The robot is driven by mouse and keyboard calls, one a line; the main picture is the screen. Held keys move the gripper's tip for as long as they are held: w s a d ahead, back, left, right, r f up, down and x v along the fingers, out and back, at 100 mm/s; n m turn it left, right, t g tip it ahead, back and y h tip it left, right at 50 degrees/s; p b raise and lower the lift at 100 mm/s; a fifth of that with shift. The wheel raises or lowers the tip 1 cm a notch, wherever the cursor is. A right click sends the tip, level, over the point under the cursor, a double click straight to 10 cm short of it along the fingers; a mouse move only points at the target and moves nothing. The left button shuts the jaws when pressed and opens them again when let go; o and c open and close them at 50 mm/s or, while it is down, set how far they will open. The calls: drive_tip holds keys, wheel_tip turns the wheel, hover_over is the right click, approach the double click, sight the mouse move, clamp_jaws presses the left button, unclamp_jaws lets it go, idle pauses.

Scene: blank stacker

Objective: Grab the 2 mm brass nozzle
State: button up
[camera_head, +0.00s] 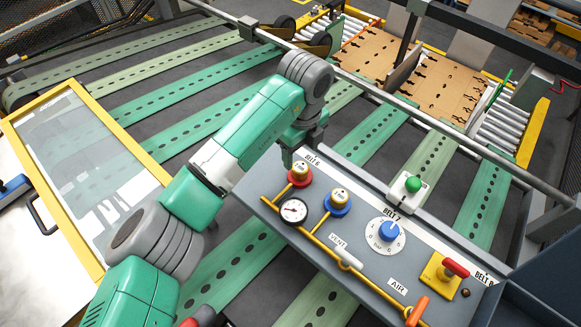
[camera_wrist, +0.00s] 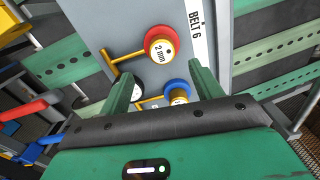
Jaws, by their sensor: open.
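The 2 mm brass nozzle (camera_wrist: 163,48) has a round cap marked "2 mm" and a red collar, on a yellow pipe beside the BELT 6 label. It also shows on the grey panel in the head view (camera_head: 299,170). My gripper (camera_wrist: 162,69) is open and empty. In the wrist view the nozzle lies just beyond the fingertips, roughly midway between them. In the head view my gripper (camera_head: 288,155) is at the panel's upper left edge, close to the nozzle, with one finger mostly hidden.
A similar brass nozzle with a blue collar (camera_head: 338,198) stands close by, with a pressure gauge (camera_head: 293,211) beside it. A blue dial (camera_head: 389,231), green knob (camera_head: 413,184) and red-handled valve (camera_head: 455,268) are farther right. A steel rail (camera_head: 430,115) runs behind the panel.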

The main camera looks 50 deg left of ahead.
sight(300, 166)
wheel_tip(300, 166, down, 2)
drive_tip(key=shift+f, duration=0.25)
drive_tip(key=f, duration=0.1)
drive_tip(key=f+p, duration=0.1)
drive_tip(key=f, duration=0.3)
drive_tip(key=shift+w+a+f, duration=0.1)
drive_tip(key=shift+w+a, duration=0.05)
drive_tip(key=shift+a, duration=0.1)
drive_tip(key=c, duration=1.2)
drive_tip(key=shift+o, duration=0.2)
wheel_tip(300, 166, up, 10)
drive_tip(key=shift+r+b, duration=0.1)
drive_tip(key=shift+b, duration=0.4)
